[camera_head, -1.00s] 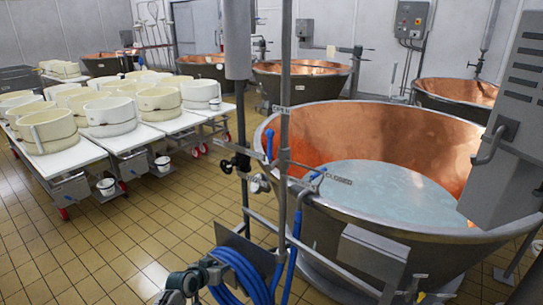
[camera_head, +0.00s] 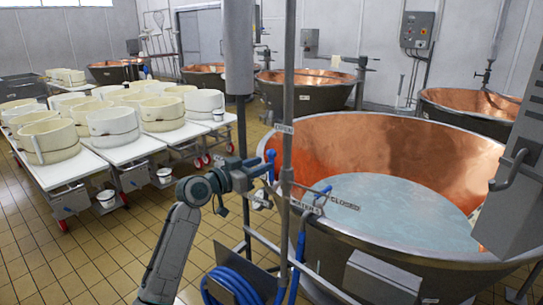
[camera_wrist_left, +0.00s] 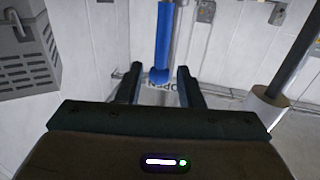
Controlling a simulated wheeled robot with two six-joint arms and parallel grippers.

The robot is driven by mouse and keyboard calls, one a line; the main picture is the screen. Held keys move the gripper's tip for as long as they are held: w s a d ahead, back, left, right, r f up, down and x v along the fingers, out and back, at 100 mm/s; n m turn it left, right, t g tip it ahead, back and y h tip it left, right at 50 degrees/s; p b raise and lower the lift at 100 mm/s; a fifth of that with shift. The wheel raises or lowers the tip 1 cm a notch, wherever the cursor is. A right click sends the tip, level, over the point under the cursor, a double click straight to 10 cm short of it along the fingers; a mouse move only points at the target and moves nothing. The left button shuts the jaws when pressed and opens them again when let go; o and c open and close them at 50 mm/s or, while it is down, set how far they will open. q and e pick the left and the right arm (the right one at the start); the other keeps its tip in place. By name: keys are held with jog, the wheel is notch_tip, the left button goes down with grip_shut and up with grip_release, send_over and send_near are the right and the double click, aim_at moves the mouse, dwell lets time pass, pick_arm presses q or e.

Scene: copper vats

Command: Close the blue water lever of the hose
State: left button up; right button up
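A blue lever (camera_head: 271,158) stands upright beside the vertical pipe in the head view. Another blue handle (camera_head: 322,193) is at the pipe fitting near signs reading WATER and CLOSED (camera_head: 343,201). My left gripper (camera_head: 262,169) is at the upright lever. In the left wrist view my gripper (camera_wrist_left: 160,82) is open, and the blue lever (camera_wrist_left: 163,42) hangs between and just beyond its fingers. Contact cannot be told. The blue hose (camera_head: 236,286) is coiled below. My right gripper is not in view.
A large copper vat (camera_head: 400,145) with pale liquid stands right behind the pipes. A grey control box (camera_head: 510,200) hangs at the right edge. Tables with white moulds (camera_head: 113,122) stand at the left. Tiled floor is free between them.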

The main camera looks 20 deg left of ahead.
aim_at(272, 159)
pick_arm(q)
jog(key=p+x, duration=0.1)
jog(key=x, duration=0.4)
grip_shut()
